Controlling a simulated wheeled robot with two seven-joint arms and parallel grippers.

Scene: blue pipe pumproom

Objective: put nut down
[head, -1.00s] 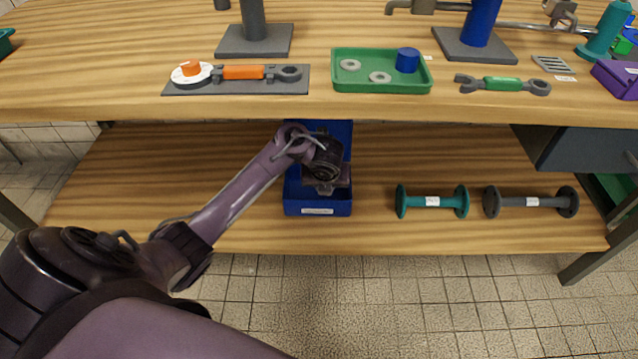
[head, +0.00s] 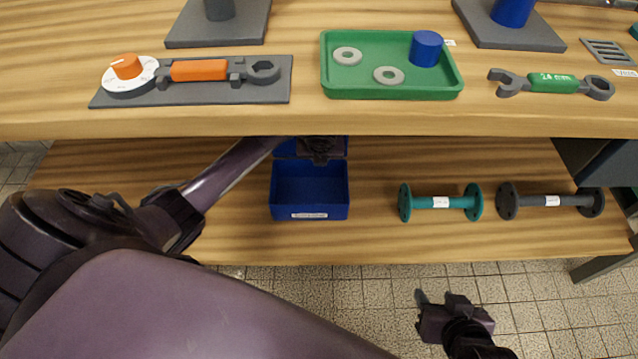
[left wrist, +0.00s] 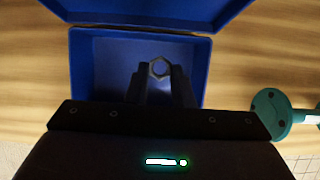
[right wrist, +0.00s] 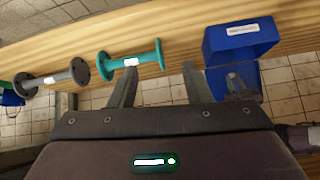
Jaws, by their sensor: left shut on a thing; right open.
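The nut (left wrist: 159,68), a small grey hex ring, shows in the left wrist view between the tips of my left gripper (left wrist: 158,74). The gripper is shut on it and is over the open blue box (left wrist: 88,75). In the head view the box (head: 310,187) sits on the lower shelf, and my left gripper (head: 320,148) is at its back, partly hidden under the tabletop edge; the nut cannot be made out there. My right gripper (head: 438,303) is open and empty in front of the shelf, also visible in the right wrist view (right wrist: 158,78).
A teal flanged pipe (head: 440,202) and a dark flanged pipe (head: 550,200) lie right of the box. On the tabletop are a green tray (head: 340,80) with washers and a blue cylinder, and a green-handled wrench (head: 553,83). The shelf left of the box is clear.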

